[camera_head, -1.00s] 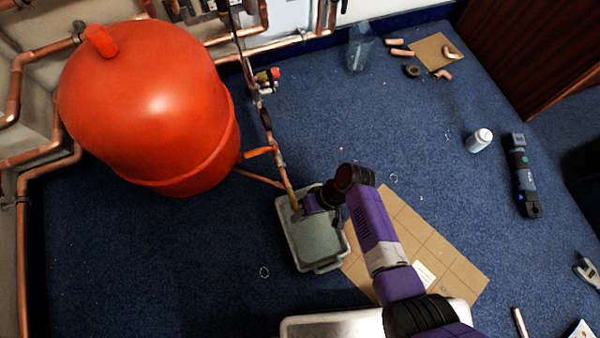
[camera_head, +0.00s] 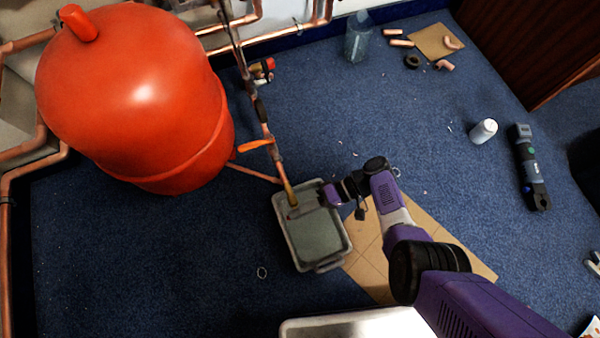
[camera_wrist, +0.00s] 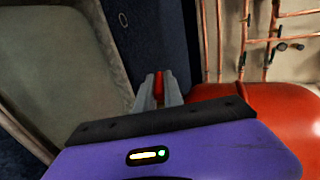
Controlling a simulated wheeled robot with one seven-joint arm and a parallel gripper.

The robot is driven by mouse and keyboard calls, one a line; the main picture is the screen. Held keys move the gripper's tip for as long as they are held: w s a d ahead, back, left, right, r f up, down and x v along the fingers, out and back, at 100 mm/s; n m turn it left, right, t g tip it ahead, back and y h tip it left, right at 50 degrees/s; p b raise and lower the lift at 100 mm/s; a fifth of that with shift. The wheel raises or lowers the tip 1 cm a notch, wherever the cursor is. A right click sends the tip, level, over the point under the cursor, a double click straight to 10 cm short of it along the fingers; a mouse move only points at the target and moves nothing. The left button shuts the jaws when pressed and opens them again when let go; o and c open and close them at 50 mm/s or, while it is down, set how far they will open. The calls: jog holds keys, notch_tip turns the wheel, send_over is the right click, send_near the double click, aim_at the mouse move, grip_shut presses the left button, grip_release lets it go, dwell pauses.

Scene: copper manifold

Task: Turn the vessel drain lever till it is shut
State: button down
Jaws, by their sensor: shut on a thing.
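The red vessel (camera_head: 140,100) stands to the left.
An orange handle (camera_head: 255,145) sticks out left from the pipe higher up. A cardboard sheet (camera_head: 440,240) lies right of the tub under my arm. A white bottle (camera_head: 483,131) and a dark tool (camera_head: 527,165) lie farther right. Blue carpet (camera_head: 180,260) is clear at the front left.

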dwell(0.7)
jog(key=c, duration=1.5)
grip_release()
jog(key=shift+o, duration=0.2)
jog(key=v, duration=0.7)
jog(key=shift+d, duration=0.4)
jog(key=shift+w, duration=0.1)
